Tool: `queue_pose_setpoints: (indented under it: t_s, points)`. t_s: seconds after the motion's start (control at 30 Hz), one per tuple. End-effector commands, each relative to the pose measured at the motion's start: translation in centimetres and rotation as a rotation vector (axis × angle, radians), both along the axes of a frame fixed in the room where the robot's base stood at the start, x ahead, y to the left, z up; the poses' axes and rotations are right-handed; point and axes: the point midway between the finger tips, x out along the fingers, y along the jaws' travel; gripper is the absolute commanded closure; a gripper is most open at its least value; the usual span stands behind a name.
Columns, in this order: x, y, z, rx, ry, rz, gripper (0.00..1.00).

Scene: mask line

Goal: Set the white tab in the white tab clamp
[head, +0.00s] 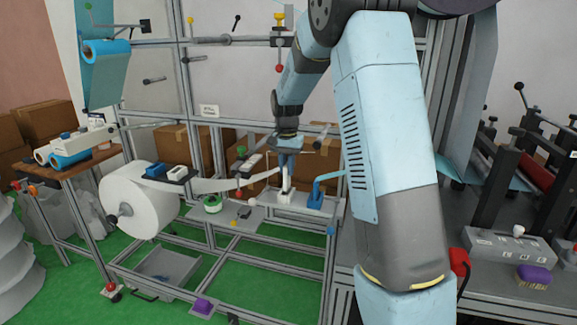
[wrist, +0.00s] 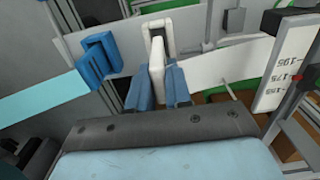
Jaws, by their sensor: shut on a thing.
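My gripper (wrist: 160,82) has its blue fingers closed on the white tab (wrist: 157,56), a narrow upright white piece. In the wrist view the tab's far end lies in front of the opening of the white tab clamp (wrist: 159,22), a white U-shaped frame. I cannot tell whether the tab is inside the clamp or just short of it. In the head view my gripper (head: 288,160) points down above the white clamp (head: 287,198) on the grey shelf. The tab is too small to make out clearly there.
A blue clamp (wrist: 97,60) stands left of my gripper in the wrist view, with a light-blue strip (wrist: 40,103) beside it. A white web (wrist: 232,64) runs to the right, near a marked scale (wrist: 285,75). A large white roll (head: 145,205) hangs at left in the head view.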

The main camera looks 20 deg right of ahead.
Motion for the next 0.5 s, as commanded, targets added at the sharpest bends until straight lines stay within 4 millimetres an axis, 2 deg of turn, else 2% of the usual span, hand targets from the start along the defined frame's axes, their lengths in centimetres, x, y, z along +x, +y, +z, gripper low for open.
queue_pose_setpoints:
  t_s: [0.5]
  points:
    - [0.0,0.2,-2.8,0.0,0.0,0.002,1.0]
